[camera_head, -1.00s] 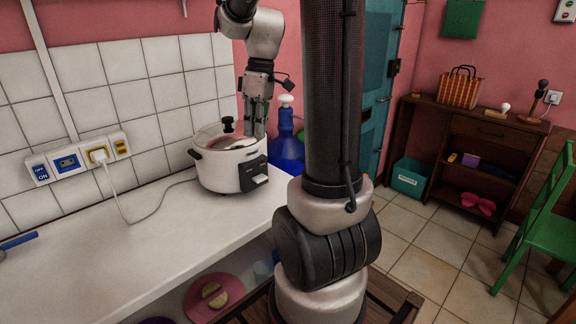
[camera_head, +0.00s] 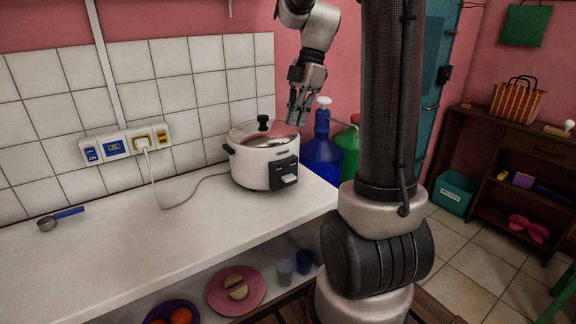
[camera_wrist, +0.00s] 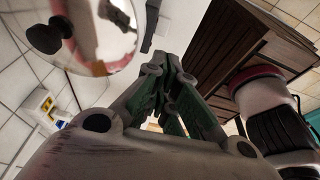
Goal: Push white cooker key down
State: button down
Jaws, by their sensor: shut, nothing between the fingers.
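The white rice cooker (camera_head: 263,155) stands on the counter, with a glass lid and black knob (camera_head: 263,122). Its black front panel carries the white key (camera_head: 290,180), low on the side facing right. My gripper (camera_head: 297,122) hangs pointing down, just right of and behind the lid, above the key's level and apart from it. In the wrist view my gripper (camera_wrist: 172,62) shows its green-padded fingers close together, with nothing between them. The cooker's lid (camera_wrist: 105,30) shows at the wrist view's upper left. The key cannot be made out there.
The cooker's cord runs to the wall socket (camera_head: 140,142). A blue bottle (camera_head: 322,150) and a green one (camera_head: 349,150) stand right of the cooker, behind the gripper. A blue-handled ladle (camera_head: 60,217) lies on the left. The front counter (camera_head: 130,245) is clear.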

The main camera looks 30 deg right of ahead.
send_over(286, 179)
jog(key=f, duration=1.2)
jog(key=shift+w+d+f, duration=0.1)
jog(key=shift+d+f, duration=0.1)
jog(key=shift+d, duration=0.15)
jog(key=shift+f, duration=0.55)
jog(key=shift+f, duration=1.1)
jog(key=shift+r, duration=0.1)
jog(key=shift+v, duration=3.9)
